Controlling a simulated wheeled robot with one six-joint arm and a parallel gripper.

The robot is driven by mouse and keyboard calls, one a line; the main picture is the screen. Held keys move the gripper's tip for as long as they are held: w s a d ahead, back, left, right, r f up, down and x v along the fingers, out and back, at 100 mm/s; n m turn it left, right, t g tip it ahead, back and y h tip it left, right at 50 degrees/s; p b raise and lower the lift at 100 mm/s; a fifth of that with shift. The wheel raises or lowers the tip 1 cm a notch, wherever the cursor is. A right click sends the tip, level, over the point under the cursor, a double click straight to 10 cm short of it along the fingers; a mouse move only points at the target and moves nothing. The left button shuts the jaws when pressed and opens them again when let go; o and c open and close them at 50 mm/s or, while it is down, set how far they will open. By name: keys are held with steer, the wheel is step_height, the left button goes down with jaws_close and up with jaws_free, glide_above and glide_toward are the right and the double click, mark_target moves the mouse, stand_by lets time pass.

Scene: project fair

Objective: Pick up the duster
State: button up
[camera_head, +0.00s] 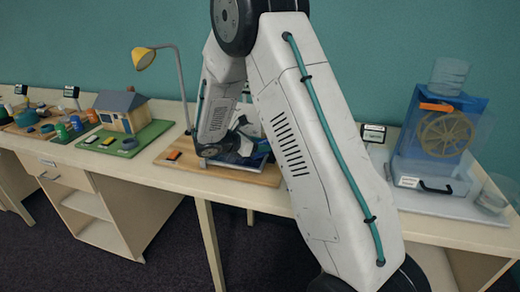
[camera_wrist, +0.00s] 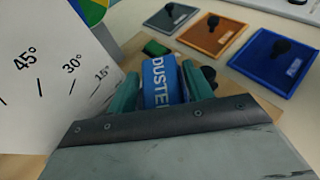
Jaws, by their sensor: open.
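The duster (camera_wrist: 158,80) is a blue item with white "DUSTER" lettering, seen in the wrist view. My gripper (camera_wrist: 161,92) is open, with one teal finger on each side of the duster. I cannot tell whether the fingers touch it. Its lower part is hidden by the gripper body. In the head view my arm covers much of the wooden board (camera_head: 222,173) on the table, and I cannot make out the duster there.
In the wrist view a white panel with angle marks (camera_wrist: 40,85) stands close at left. Grey (camera_wrist: 170,19), brown (camera_wrist: 212,36) and blue (camera_wrist: 276,63) knobbed plates lie beyond. In the head view a model house (camera_head: 120,112), desk lamp (camera_head: 145,58) and waterwheel display (camera_head: 440,135) flank my arm.

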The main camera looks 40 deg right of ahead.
steer(key=c, duration=0.8)
steer(key=shift+r, duration=0.15)
